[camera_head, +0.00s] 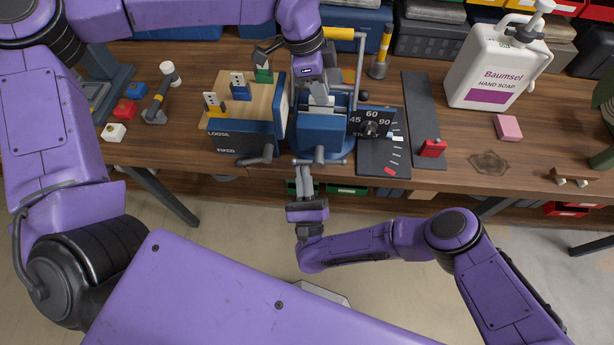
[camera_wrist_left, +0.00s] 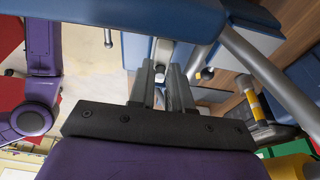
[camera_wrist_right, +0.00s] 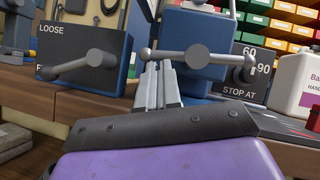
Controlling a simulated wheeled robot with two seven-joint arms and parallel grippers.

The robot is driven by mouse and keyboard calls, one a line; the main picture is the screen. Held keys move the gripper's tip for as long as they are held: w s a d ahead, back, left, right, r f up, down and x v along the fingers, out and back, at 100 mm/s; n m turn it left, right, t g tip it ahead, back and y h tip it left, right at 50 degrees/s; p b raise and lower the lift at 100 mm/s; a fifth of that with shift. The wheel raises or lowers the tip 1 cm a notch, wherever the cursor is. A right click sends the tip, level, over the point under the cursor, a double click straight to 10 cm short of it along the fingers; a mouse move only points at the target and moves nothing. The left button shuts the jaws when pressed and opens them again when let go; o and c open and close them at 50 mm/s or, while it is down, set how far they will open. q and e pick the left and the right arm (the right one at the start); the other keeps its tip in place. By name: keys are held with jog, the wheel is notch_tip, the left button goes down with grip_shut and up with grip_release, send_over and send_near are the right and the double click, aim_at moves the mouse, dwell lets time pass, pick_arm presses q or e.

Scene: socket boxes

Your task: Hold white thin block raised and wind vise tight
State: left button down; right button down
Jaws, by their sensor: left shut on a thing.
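The blue vise (camera_head: 322,138) stands at the table's front edge with a T-bar handle (camera_head: 320,161) facing me; the handle also shows in the right wrist view (camera_wrist_right: 225,59). My left gripper (camera_head: 320,98) reaches down over the vise from above and is shut on the white thin block (camera_wrist_left: 161,50), which is mostly hidden by the fingers and vise jaws. My right gripper (camera_head: 305,168) is at the left end of the handle, its fingertips (camera_wrist_right: 158,66) close together at the bar; whether they grip it is unclear.
A LOOSE/FIXED box (camera_head: 240,138) with colored blocks stands left of the vise. A dial panel (camera_head: 371,123) marked 45, 60, 90 stands right. A yellow-handled bar (camera_head: 339,33) rises behind. Soap bottle (camera_head: 497,68) and pink block (camera_head: 507,128) are farther right.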

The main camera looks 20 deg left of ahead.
jog(key=shift+s+a+r, duration=0.1)
jog(key=shift+a+r, duration=0.15)
dwell(0.3)
jog(key=shift+f, duration=0.1)
pick_arm(q)
jog(key=c, duration=1)
grip_release()
jog(key=shift+s+r, duration=0.1)
pick_arm(e)
jog(key=s+d+f, duration=0.2)
jog(key=s+f, duration=0.7)
jog(key=shift+d+f, duration=0.15)
jog(key=shift+d, duration=0.1)
pick_arm(q)
jog(key=shift+o, duration=0.9)
jog(key=shift+r, duration=0.1)
jog(key=shift+w, duration=0.2)
jog(key=shift+c, duration=0.4)
